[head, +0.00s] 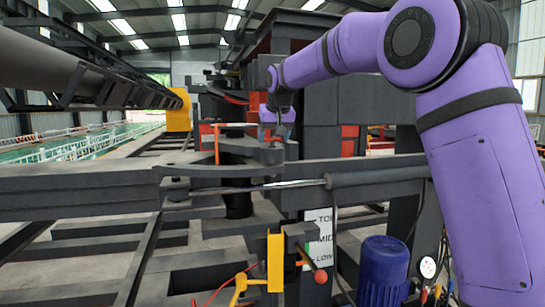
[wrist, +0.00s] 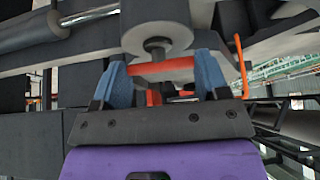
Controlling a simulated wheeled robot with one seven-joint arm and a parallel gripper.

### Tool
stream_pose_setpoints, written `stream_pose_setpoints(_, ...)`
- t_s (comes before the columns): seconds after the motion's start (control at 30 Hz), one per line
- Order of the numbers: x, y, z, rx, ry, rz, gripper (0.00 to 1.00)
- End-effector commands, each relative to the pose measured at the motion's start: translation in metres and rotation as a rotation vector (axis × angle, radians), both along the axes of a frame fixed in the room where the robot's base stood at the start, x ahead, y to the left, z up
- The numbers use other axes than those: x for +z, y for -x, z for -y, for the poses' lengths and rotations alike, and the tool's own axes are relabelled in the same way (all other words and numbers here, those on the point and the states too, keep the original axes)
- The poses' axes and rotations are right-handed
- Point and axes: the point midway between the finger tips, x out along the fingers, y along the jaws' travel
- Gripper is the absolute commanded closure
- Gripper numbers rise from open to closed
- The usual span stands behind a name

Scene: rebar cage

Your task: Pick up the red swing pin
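A red-orange bar (wrist: 160,66), which looks like the swing pin, lies crosswise between my fingers in the wrist view, just below a dark round cylinder end. A smaller red piece (wrist: 153,97) shows nearer the palm. My gripper (wrist: 162,80) has its blue fingers wide apart, one on each side of the bar. I cannot tell whether they touch it. In the head view my gripper (head: 278,130) points down above the dark hinge plates; the pin is mostly hidden there.
A thin orange bent rod (head: 217,145) stands left of my gripper, and it also shows in the wrist view (wrist: 241,65). A long dark beam with a cylinder (head: 375,176) runs across in front. A blue motor (head: 384,272) and a yellow bracket (head: 275,262) are below.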

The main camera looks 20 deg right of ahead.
Motion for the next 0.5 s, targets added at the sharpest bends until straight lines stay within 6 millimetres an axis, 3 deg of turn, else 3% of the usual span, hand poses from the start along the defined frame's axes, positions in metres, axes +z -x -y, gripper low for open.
stream_pose_setpoints(0.03, 0.0001, 0.0, 0.0002, 0.0, 0.0, 0.0, 0.46)
stream_pose_setpoints(0.2, 0.0002, 0.0001, 0.0002, 0.0, 0.0, 0.0, 0.84)
stream_pose_setpoints(0.5, 0.0028, -0.0001, 0.0001, 0.0, 0.0, 0.002, 0.84)
